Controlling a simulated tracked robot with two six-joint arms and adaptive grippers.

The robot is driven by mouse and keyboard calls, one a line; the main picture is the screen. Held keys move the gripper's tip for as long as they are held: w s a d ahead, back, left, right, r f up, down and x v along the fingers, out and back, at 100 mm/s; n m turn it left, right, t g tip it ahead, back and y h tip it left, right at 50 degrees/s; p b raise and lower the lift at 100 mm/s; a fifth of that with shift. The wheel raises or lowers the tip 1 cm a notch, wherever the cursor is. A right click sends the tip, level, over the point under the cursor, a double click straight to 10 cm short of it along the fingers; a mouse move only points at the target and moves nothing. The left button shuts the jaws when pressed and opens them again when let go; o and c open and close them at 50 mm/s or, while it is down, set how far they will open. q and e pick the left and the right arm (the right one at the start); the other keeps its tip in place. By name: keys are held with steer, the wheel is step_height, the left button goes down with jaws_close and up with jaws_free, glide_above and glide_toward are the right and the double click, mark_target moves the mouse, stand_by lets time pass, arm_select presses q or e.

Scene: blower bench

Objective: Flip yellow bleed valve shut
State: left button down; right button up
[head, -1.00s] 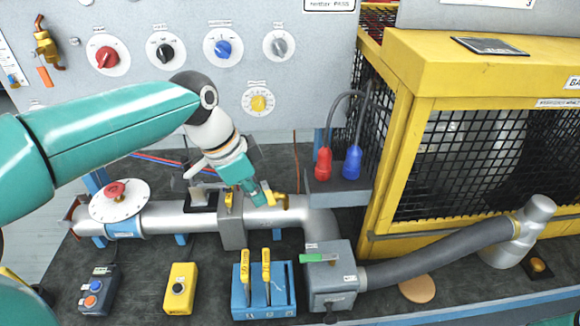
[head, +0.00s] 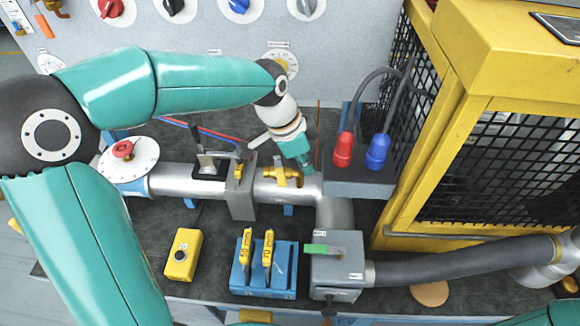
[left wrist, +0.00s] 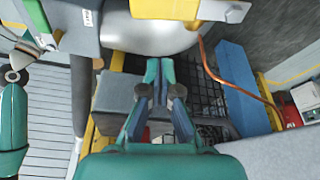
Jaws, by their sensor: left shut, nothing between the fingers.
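The yellow bleed valve (head: 282,177) sits on top of the silver pipe (head: 190,180), right of a grey flange block, in the head view. Its brass body points left along the pipe. Its small yellow handle is too small to read exactly. My left gripper (head: 309,169) is shut and empty, pointing down just right of the valve; I cannot tell whether it touches it. In the left wrist view its closed fingers (left wrist: 160,72) point toward the pipe, and a yellow part (left wrist: 165,8) at the top edge cannot be identified surely. My right gripper is not visible.
A grey holder with a red plug (head: 343,150) and a blue plug (head: 378,152) stands close right of my gripper. The yellow mesh cage (head: 440,130) is beyond. A grey box with a green lever (head: 316,249), blue block (head: 263,280) and yellow button box (head: 183,255) stand in front.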

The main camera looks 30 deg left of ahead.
mark_target(281, 177)
arm_select(q)
steer(key=s+a, duration=0.1)
steer(key=s+a+f+p, duration=0.1)
steer(key=shift+s+a+f, duration=0.15)
steer(key=shift+s+a, duration=0.1)
steer(key=shift+a, duration=0.05)
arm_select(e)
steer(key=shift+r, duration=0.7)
arm_select(q)
steer(key=shift+s+a, duration=0.1)
steer(key=shift+a, duration=0.05)
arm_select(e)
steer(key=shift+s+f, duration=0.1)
